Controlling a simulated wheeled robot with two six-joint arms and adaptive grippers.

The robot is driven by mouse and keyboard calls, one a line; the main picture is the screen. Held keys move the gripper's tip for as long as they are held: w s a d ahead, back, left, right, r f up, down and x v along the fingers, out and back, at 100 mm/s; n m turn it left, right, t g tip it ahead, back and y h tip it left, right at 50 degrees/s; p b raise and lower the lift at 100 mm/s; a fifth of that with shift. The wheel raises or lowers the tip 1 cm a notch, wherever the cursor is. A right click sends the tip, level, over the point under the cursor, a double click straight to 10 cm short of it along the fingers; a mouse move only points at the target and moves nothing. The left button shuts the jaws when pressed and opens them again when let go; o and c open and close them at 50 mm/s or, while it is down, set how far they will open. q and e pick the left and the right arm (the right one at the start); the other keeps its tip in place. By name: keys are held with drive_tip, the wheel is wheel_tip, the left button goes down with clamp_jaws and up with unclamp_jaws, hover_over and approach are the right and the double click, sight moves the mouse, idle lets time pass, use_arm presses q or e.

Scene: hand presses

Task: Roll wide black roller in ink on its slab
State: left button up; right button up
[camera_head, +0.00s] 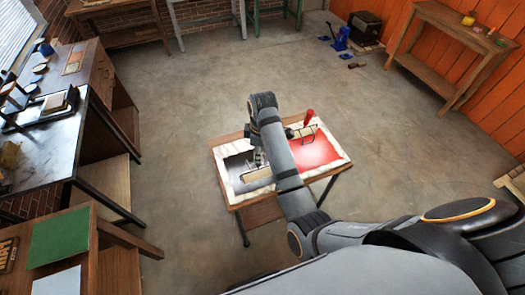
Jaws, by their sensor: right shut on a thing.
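A small wooden table stands mid-floor with two inked slabs side by side on pale paper. The left slab, with black ink (236,166), is partly covered by my right arm and gripper. The right slab (318,152) is coated in red. My right gripper (258,160) is low over the black slab, shut on the wide black roller, which is mostly hidden; a pale bar shows just below the fingers. I cannot tell whether the roller touches the ink. My left gripper is not in view.
A dark-topped bench (62,150) stands at left, and a wooden side table (440,45) at the right wall. Concrete floor around the small table is clear.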

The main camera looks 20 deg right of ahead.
drive_tip(key=shift+w+a+f, duration=0.2)
drive_tip(key=shift+f, duration=0.1)
wheel_tip(320, 180, down, 3)
drive_tip(key=shift+s+d+f, duration=0.15)
drive_tip(key=shift+f, duration=0.05)
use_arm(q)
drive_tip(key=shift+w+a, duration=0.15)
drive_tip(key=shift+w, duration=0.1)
use_arm(e)
drive_tip(key=shift+f, duration=0.6)
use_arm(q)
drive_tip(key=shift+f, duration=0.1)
use_arm(e)
drive_tip(key=shift+f, duration=0.35)
